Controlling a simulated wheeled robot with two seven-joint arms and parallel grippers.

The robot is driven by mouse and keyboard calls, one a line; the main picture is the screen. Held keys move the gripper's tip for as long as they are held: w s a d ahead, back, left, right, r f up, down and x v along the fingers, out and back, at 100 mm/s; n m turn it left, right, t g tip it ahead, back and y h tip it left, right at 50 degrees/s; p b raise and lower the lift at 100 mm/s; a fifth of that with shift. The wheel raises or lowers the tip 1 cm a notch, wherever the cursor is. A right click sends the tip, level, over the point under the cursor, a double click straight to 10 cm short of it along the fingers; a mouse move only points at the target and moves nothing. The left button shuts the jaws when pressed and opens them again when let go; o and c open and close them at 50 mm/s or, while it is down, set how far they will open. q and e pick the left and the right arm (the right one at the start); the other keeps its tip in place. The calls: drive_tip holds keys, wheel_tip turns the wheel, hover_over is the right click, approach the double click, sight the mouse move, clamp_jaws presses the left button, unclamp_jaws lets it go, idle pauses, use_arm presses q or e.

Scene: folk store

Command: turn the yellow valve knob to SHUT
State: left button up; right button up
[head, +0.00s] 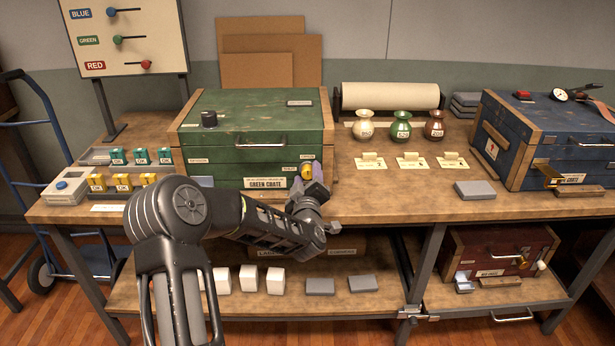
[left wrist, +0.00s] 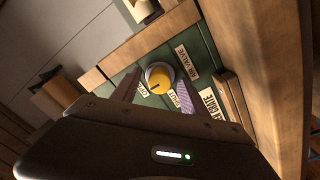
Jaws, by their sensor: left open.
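The yellow valve knob (left wrist: 158,77) sits on the front of the green crate (head: 250,128). In the left wrist view an AIR VALVE label (left wrist: 187,66) is beside it, with an OPEN label (left wrist: 143,90) and a SHUT label (left wrist: 173,98) below. A small dark mark on the knob's face lies on the side toward OPEN. My left gripper (left wrist: 155,92) is open, with one finger to each side of the knob; I cannot tell whether they touch it. In the head view my left gripper (head: 318,192) partly covers the knob (head: 306,173). My right gripper is not in view.
Three vases (head: 401,125) and price cards stand right of the crate. A blue chest (head: 545,140) is at the far right. Teal and yellow boxes (head: 140,157) stand at the left. The lower shelf holds white blocks (head: 248,279) and a red chest (head: 500,250).

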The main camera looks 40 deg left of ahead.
use_arm(q)
drive_tip(key=shift+c, duration=0.3)
clamp_jaws()
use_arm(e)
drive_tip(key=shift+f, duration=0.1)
